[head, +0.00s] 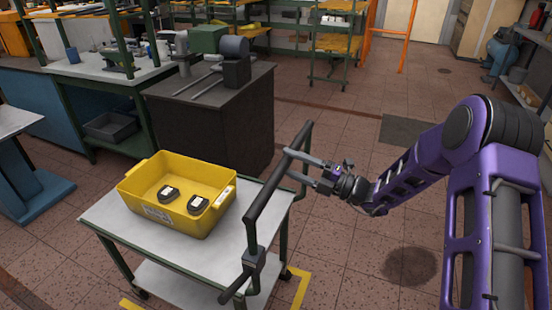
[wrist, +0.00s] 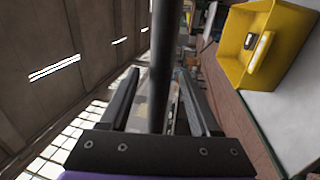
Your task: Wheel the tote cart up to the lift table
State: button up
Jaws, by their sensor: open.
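The tote cart (head: 115,212) stands in the foreground of the head view, with a pale top, a lower shelf and green posts. A yellow tote (head: 205,223) sits on its top with two dark objects inside; the tote also shows in the wrist view (wrist: 285,45). The dark push handle (head: 268,195) rises at the cart's right end. My gripper (head: 292,166) is open at the handle's upper part. In the wrist view the bar (wrist: 163,60) lies between the spread fingers, with gaps beside it. A grey-topped table on a blue base (head: 22,120), cut off at the left edge, looks like the lift table.
A dark cabinet (head: 215,115) with tools on top stands behind the cart. A green-framed bench (head: 100,70) is at the back left. Yellow floor marks (head: 300,285) show by the cart's near end. Tiled floor is clear between cart and blue base, and to the right.

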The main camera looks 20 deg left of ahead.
jog(key=shift+x, duration=2.15)
jog(key=shift+c, duration=0.2)
grip_shut()
